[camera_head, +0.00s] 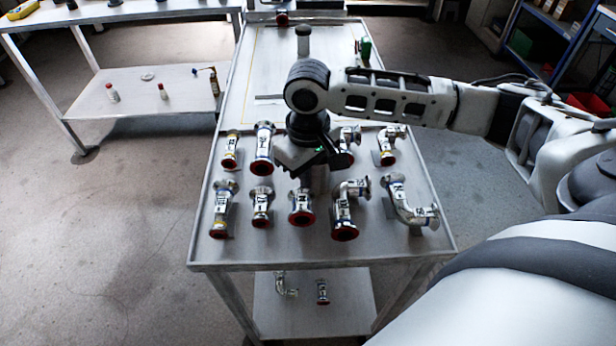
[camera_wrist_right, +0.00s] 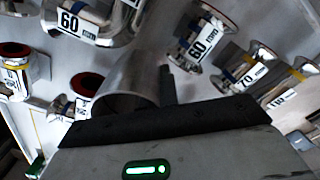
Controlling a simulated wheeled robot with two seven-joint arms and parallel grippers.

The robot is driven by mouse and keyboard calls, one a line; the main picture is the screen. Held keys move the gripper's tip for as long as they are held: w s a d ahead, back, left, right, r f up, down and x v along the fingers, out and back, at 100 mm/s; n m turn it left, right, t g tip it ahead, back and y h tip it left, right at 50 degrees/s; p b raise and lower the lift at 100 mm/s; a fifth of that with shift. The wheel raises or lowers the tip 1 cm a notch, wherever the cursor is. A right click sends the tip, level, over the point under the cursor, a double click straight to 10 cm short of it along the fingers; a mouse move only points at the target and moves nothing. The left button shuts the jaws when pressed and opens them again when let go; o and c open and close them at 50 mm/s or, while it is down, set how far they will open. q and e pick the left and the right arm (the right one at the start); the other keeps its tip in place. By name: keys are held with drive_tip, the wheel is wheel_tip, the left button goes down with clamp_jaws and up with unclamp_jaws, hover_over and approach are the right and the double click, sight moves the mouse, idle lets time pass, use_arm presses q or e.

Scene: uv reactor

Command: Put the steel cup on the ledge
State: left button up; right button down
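My right gripper (camera_head: 318,163) points down over the row of pipe fittings on the metal table. A plain grey steel cylinder, seemingly the steel cup (camera_head: 317,182), shows just below it, partly hidden by the gripper. In the right wrist view the cup (camera_wrist_right: 130,80) has its round opening facing the camera, and a dark finger (camera_wrist_right: 168,85) lies along its right side. The other finger is not clearly seen, so I cannot tell whether the gripper is shut on the cup. I cannot make out which surface is the ledge. My left gripper is out of view.
Several labelled pipe fittings (camera_head: 302,204) stand close around the gripper on the table (camera_head: 320,256). The lower shelf (camera_head: 312,318) holds two more fittings. A second table (camera_head: 125,20) stands at the back left. The table's far panel (camera_head: 262,75) is mostly bare.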

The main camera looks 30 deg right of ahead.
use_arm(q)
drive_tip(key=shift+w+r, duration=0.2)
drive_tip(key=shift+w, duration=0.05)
use_arm(e)
drive_tip(key=shift+f, duration=0.3)
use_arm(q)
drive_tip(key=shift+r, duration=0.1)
use_arm(e)
drive_tip(key=c, duration=2)
unclamp_jaws()
drive_tip(key=shift+w+f, duration=0.1)
drive_tip(key=shift+o, duration=0.2)
